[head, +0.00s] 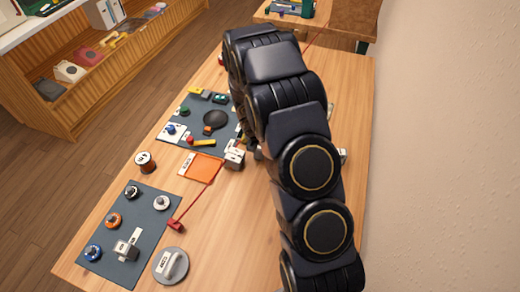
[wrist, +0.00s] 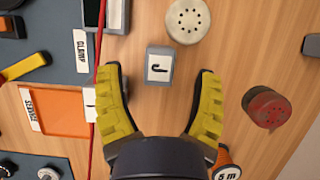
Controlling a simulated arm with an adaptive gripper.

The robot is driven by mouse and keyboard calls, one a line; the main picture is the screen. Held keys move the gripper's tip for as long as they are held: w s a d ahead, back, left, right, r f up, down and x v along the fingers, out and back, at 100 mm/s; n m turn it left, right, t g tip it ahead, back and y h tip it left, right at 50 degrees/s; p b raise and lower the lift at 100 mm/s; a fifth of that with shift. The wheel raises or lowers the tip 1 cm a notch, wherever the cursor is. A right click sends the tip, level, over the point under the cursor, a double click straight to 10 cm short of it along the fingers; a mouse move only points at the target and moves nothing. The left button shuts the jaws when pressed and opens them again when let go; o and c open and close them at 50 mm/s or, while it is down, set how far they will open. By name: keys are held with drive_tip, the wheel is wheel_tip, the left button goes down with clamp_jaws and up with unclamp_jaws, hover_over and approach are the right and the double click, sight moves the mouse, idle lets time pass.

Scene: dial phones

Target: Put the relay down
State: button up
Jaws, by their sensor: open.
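My gripper (wrist: 160,76) is open, its yellow-padded fingers spread wide above the table in the wrist view. A small grey block (wrist: 158,64) with a white face and a dark hook-shaped mark stands between and just beyond the fingertips, with gaps on both sides. I cannot tell for sure that it is the relay. A pale block (wrist: 91,104) with a white label is beside the left finger, at the edge of the orange service tray (wrist: 62,124). In the head view my arm hides most of the gripper; the orange tray (head: 204,169) lies left of it.
A red cord (wrist: 99,48) runs past the left finger. A perforated white disc (wrist: 188,20), a red cylinder (wrist: 267,109) and a 5 m spool (wrist: 226,168) stand nearby. Parts lie on two dark mats (head: 160,205). A grey disc (head: 182,277) is at the near end.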

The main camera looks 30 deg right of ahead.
drive_tip(key=x, duration=0.4)
drive_tip(key=shift+f, duration=0.1)
clamp_jaws()
